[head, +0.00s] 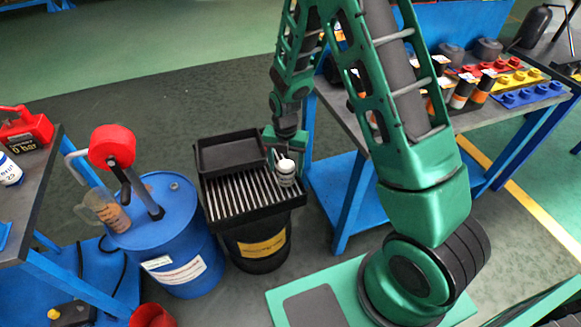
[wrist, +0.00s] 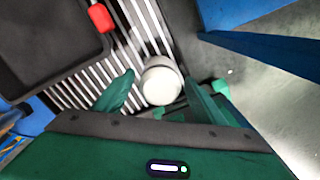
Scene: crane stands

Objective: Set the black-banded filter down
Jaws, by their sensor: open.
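The black-banded filter (head: 286,172) is a white canister with a dark band. It appears upright on the slatted grate (head: 232,200) on top of the black drum, near the grate's right side. In the wrist view the filter (wrist: 161,82) shows its pale round end between my fingers. My gripper (head: 284,150) is at the filter, with its fingers apart; in the wrist view my gripper (wrist: 160,97) has one finger on each side of it, with visible gaps. The filter's underside is hidden, so its contact with the slats cannot be seen directly.
A black tray (head: 232,137) lies on the back of the grate. A blue drum (head: 172,240) with a red-topped pump (head: 112,146) stands left. A blue-framed workbench (head: 345,200) is close on the right, bearing dark filters and coloured blocks (head: 527,96). A red can (head: 24,128) sits far left.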

